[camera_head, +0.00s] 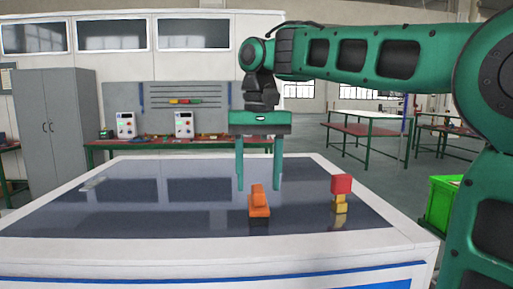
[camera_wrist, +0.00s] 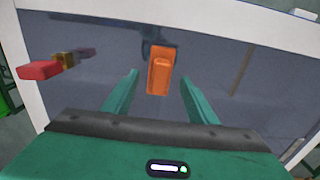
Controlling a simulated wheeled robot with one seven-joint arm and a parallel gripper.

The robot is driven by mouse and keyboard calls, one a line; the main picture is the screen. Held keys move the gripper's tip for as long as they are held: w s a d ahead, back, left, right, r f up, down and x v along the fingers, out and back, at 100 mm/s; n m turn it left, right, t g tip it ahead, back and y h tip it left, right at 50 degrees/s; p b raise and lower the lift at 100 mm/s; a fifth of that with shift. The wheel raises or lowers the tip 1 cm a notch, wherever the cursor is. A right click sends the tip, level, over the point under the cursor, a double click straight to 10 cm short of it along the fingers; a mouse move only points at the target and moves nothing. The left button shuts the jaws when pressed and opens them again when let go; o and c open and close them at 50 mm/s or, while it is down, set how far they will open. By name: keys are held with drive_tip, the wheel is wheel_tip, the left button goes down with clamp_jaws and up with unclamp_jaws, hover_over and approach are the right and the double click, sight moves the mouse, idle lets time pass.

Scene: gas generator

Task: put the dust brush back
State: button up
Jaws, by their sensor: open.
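An orange object with a dark lower edge, which looks like the dust brush (camera_head: 259,207), stands on the dark, glossy top of the white workbench (camera_head: 190,221). My gripper (camera_head: 258,186) points down above the bench, open and empty. In the wrist view the orange brush (camera_wrist: 159,74) shows in the gap between the two green fingers (camera_wrist: 160,79), apart from both. Its dark part lies at its far end there. I cannot tell from these views how far the fingertips are above the brush.
A red and yellow stacked object (camera_head: 341,190) stands on the bench to the right of the brush; it also shows in the wrist view (camera_wrist: 40,70). A small pale item (camera_head: 93,184) lies at the far left of the top. A green bin (camera_head: 441,203) stands beyond the right side.

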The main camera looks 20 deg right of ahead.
sight(259, 188)
wheel_tip(259, 188, up, 7)
idle(0.7)
idle(0.3)
